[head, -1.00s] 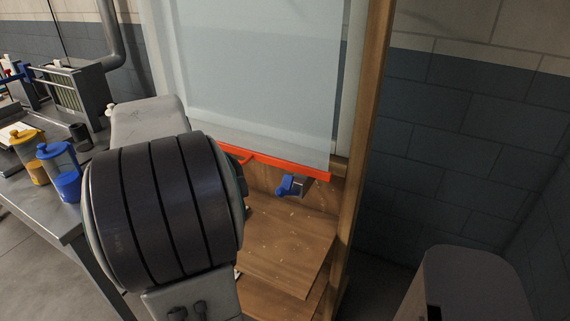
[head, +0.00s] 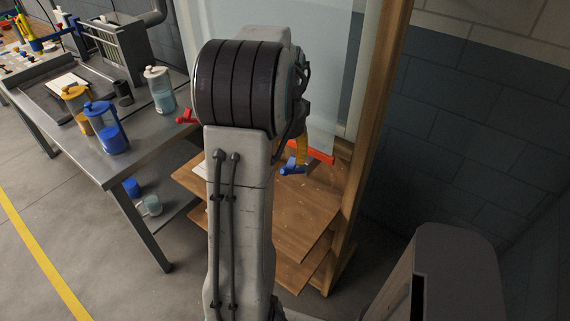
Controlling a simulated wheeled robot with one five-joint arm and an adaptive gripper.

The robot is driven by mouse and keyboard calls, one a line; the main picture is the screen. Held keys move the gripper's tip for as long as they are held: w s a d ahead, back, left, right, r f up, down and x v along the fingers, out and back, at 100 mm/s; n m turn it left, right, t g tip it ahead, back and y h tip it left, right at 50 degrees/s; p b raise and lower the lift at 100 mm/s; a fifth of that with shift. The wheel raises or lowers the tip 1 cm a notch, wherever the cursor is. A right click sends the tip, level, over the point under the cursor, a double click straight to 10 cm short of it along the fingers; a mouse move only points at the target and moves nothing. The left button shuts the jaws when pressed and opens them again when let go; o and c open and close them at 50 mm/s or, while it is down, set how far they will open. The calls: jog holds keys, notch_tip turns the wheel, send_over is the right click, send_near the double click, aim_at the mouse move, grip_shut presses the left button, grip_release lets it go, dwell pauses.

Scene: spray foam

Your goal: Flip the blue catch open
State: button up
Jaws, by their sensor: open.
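The blue catch (head: 292,169) is small and sits at the lower right of the cabinet opening, just below the orange-red bottom bar (head: 321,156) of the clear sash (head: 325,100). My gripper (head: 301,148) hangs from the wrist to the right of my arm, its yellow-orange finger just above the blue catch. It looks very close to the catch, but I cannot tell whether they touch. The gripper is open; my arm hides part of it. A red catch-like piece (head: 185,117) shows left of my arm.
Wooden boards (head: 300,215) lie below the catch, and a wooden post (head: 375,120) stands to its right. A grey bin (head: 450,265) is at the lower right. The left bench (head: 140,150) carries yellow, blue and white-capped containers (head: 107,125). Floor is clear at lower left.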

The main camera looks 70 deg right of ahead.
aim_at(293, 169)
jog(key=shift+f+p, duration=0.6)
jog(key=shift+f, duration=1.7)
grip_shut()
